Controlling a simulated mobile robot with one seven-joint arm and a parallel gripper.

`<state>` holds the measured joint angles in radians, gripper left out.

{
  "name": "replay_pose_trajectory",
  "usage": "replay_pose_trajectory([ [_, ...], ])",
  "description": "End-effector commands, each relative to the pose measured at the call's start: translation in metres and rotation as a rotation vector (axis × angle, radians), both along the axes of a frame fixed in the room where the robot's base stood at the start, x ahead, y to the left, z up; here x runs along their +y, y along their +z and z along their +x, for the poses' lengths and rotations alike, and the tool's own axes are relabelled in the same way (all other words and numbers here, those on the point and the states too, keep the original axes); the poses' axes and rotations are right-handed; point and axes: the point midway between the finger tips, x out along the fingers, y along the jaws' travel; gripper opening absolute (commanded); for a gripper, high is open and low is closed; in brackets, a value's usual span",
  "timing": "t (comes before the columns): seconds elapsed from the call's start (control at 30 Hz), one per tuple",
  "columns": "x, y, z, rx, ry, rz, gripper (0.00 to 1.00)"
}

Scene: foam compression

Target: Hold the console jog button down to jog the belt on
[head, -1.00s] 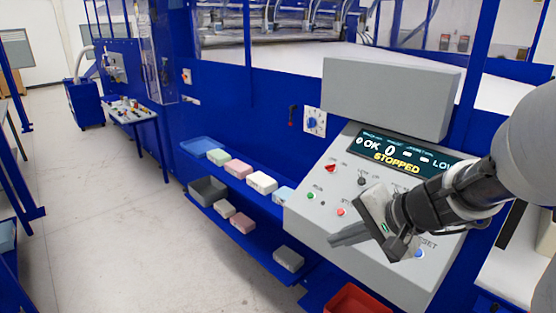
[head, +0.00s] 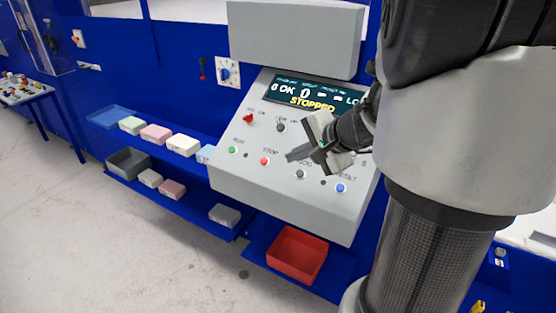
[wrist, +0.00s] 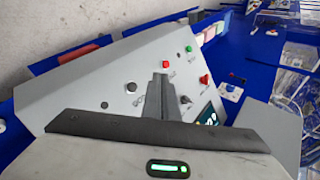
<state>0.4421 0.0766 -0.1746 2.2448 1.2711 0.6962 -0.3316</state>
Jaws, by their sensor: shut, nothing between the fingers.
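The console (head: 240,185) is a sloped grey panel, and its display (head: 305,95) reads STOPPED. The jog button (head: 300,174) is a small grey button between the red stop button (head: 264,161) and the blue reset button (head: 340,188). My gripper (head: 290,156) is shut and empty, its tips over the panel just above and left of the jog button. In the wrist view the closed fingers (wrist: 161,78) point at the panel, with the jog button (wrist: 131,86) to their left, clear of them. I see no contact with the button.
A green run button (head: 232,150), a red switch (head: 249,118) and a black selector (head: 281,127) share the panel. A red bin (head: 297,254) sits below the console. Shelves with foam blocks (head: 156,135) lie to the left. The floor at left is clear.

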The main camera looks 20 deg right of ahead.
Motion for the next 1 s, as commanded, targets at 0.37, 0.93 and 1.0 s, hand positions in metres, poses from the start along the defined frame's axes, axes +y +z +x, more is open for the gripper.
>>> replay_pose_trajectory([
  [0.37, -0.022, -0.052, 0.017, 0.0, 0.0, -0.001, 0.0],
  [0.93, -0.03, -0.062, 0.023, 0.0, 0.001, -0.001, 0.0],
  [1.0, -0.03, -0.062, 0.023, 0.0, 0.001, -0.001, 0.0],
])
